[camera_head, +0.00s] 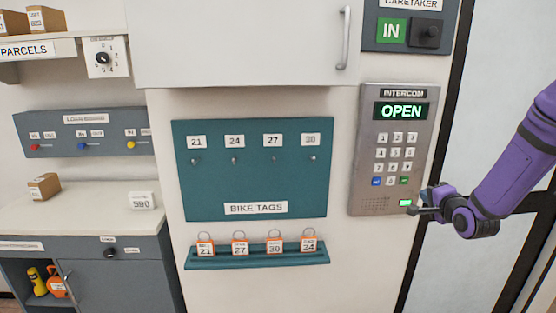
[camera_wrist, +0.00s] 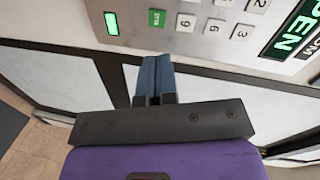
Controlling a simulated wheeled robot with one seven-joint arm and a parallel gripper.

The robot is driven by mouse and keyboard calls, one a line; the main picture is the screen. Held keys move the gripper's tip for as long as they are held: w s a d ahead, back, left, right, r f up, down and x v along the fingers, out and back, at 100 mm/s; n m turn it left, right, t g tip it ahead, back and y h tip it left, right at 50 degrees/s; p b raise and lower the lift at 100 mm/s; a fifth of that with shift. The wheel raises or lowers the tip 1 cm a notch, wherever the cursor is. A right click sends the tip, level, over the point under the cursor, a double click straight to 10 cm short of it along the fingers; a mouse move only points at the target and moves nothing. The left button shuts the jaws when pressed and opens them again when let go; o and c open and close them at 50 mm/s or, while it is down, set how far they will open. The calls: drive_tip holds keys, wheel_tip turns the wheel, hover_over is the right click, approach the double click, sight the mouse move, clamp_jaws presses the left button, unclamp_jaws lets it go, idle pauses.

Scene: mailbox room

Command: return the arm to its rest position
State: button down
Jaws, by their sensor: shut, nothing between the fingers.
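My purple arm comes in from the right in the head view. My gripper (camera_head: 418,209) is shut and empty, close to the lower right corner of the intercom panel (camera_head: 366,160). The intercom display (camera_head: 401,111) reads OPEN in green, and a small green light (camera_head: 405,203) is lit near the bottom of the panel. In the wrist view my gripper's fingers (camera_wrist: 154,75) are together, pointing toward the panel's lower edge, below the green key (camera_wrist: 157,18). I cannot tell whether the fingertips touch the panel.
A bike tags board (camera_head: 250,185) with empty pegs hangs left of the intercom, above a ledge (camera_head: 257,258) holding several orange tags. A cabinet (camera_head: 240,45) juts out above. A counter (camera_head: 75,215) stands at left. A glazed door (camera_head: 470,260) is at right, behind my arm.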

drive_tip(key=s+a+r+n+g+h, duration=0.2)
drive_tip(key=s+a+r+n+g, duration=0.5)
drive_tip(key=s+r, duration=0.6)
drive_tip(key=s+a+r+n+g, duration=0.1)
drive_tip(key=s+a+n, duration=0.1)
drive_tip(key=s, duration=0.6)
drive_tip(key=s+a+r+n+g+y, duration=0.1)
drive_tip(key=s+a+r+n, duration=0.1)
drive_tip(key=s, duration=0.6)
drive_tip(key=s+a+r+n+g, duration=0.1)
drive_tip(key=s+a+n+g, duration=0.1)
drive_tip(key=s, duration=0.6)
drive_tip(key=shift+s+a+r+n, duration=0.15)
drive_tip(key=shift+s+a+n, duration=0.05)
drive_tip(key=shift+a+n, duration=0.65)
